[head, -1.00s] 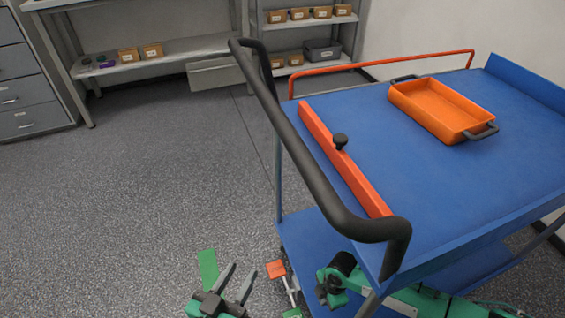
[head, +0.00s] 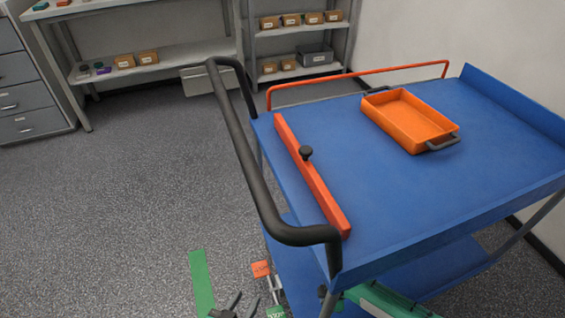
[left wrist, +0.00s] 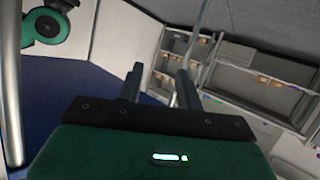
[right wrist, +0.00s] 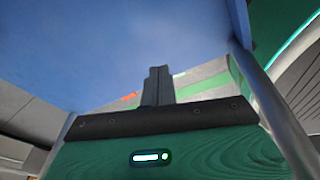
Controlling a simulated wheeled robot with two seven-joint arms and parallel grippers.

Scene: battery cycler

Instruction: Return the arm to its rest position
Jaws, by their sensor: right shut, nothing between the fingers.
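My left gripper (head: 246,301) is at the bottom edge of the head view, left of the blue cart. Its two fingers stand apart and empty, and they also show in the left wrist view (left wrist: 159,85). A green link of my right arm (head: 385,303) shows at the bottom of the head view, by the cart's near side. My right gripper (right wrist: 157,86) shows in the right wrist view with its fingers together and nothing between them. A blue surface fills the view above it. The right fingers cannot be made out in the head view.
The blue cart (head: 390,205) stands close on the right, with a black push handle (head: 247,155). On it are an orange tray (head: 408,120) and an orange bar (head: 312,180) with a black knob (head: 306,153). Shelves (head: 175,55) stand at the back.

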